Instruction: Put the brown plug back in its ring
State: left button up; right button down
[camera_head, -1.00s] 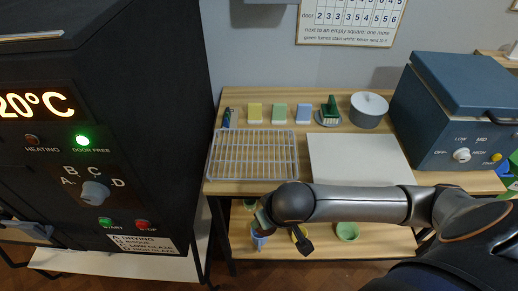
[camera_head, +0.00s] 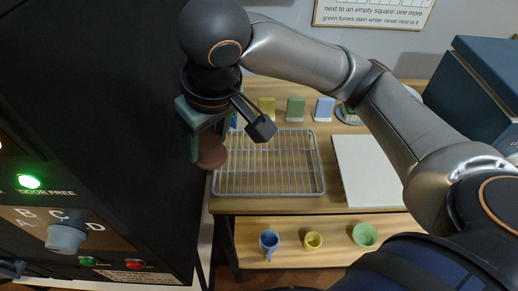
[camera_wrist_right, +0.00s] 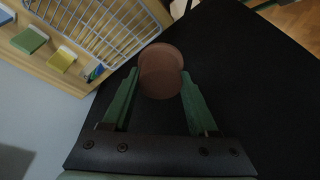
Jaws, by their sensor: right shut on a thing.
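The brown plug (camera_head: 212,152) is a short round reddish-brown piece. My right gripper (camera_head: 207,143) is shut on it and holds it in the air beside the right side of the black kiln (camera_head: 110,130). In the right wrist view the plug (camera_wrist_right: 161,70) sits between the tips of the two green fingers (camera_wrist_right: 158,88), with the kiln's dark surface behind it. I cannot make out the plug's ring in either view. My left gripper is not in view.
A wire rack (camera_head: 268,185) and a white board (camera_head: 368,170) lie on the wooden table to the right. Coloured test pieces (camera_head: 296,108) stand behind the rack. A blue mug (camera_head: 269,241), yellow cup (camera_head: 313,240) and green bowl (camera_head: 364,235) are on the lower shelf.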

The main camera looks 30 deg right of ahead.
jog(key=w+d+f+b, duration=0.1)
jog(key=w+d+f, duration=0.1)
jog(key=d+f, duration=0.2)
jog(key=w+d+f+b, duration=0.1)
jog(key=d+f, duration=0.3)
jog(key=w+d+f+b, duration=0.1)
jog(key=w+d+f, duration=0.1)
jog(key=d+f, duration=0.2)
jog(key=shift+w+d+f, duration=0.2)
jog(key=shift+w+f, duration=0.1)
jog(key=shift+f, duration=0.1)
jog(key=c, duration=0.6)
grip_release()
jog(key=shift+f, duration=0.1)
jog(key=shift+c, duration=0.2)
jog(key=o, duration=0.5)
jog(key=shift+c, duration=0.2)
